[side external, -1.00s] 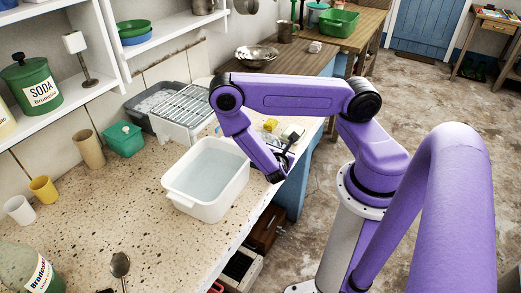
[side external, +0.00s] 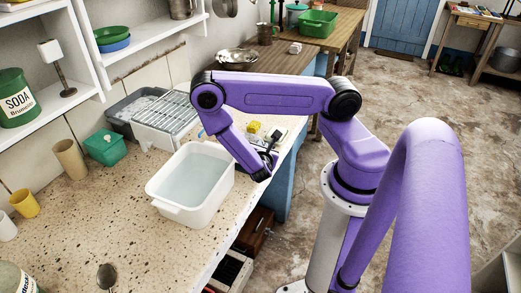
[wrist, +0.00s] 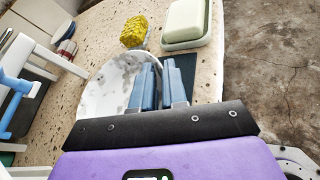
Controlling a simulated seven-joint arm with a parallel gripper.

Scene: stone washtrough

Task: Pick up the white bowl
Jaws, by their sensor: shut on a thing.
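The white bowl (wrist: 105,85), mottled with grey, shows in the wrist view beside and partly behind my gripper's blue fingers. My gripper (wrist: 161,75) is shut on the bowl's right side, near the rim. The fingers cover part of that rim. In the side view my gripper (side external: 266,165) is low at the counter's front edge, just right of the white basin. I cannot make out the bowl clearly there, behind my arm.
A water-filled white basin (side external: 163,196) stands left of my gripper. A yellow sponge (wrist: 134,31) and pale green soap (wrist: 186,20) in a dish lie beyond the bowl. A wire rack (side external: 168,112) stands behind the basin. The counter's left front is mostly clear.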

